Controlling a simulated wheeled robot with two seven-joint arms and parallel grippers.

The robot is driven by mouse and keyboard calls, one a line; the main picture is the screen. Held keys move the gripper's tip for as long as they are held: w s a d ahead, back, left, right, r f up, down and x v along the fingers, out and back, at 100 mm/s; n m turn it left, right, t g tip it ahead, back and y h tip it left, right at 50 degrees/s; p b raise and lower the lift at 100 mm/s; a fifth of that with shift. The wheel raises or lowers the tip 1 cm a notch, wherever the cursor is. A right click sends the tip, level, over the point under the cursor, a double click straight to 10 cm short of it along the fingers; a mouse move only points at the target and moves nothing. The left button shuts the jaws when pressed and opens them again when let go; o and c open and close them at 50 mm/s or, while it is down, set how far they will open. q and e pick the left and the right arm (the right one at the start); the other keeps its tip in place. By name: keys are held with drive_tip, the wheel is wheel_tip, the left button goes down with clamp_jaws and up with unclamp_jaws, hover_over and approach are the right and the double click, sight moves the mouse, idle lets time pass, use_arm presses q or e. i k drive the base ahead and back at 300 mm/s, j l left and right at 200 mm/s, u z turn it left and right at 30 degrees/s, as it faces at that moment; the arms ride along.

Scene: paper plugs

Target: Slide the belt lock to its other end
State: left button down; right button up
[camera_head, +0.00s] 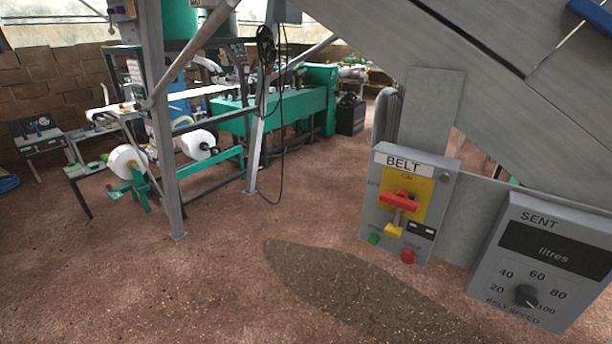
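A grey BELT box (384,165) is mounted on the metal frame at the right of the head view. On its yellow plate (420,195) sits a red switch handle (398,201), lying roughly crosswise under the word ON. A yellow piece (395,230) hangs below the handle on a pale stem. To its right is a small black part (421,231) with light marks. I cannot tell for sure which of these small parts is the belt lock. Neither of my grippers is in view.
Below on the box are a green button (374,239) and a red button (408,256). A SENT box (520,262) with a black dial (526,296) stands to the right. A sloping grey metal structure (450,60) overhangs both. Open floor lies to the left.

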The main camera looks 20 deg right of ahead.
sight(394, 231)
drive_tip(key=z, duration=1.2)
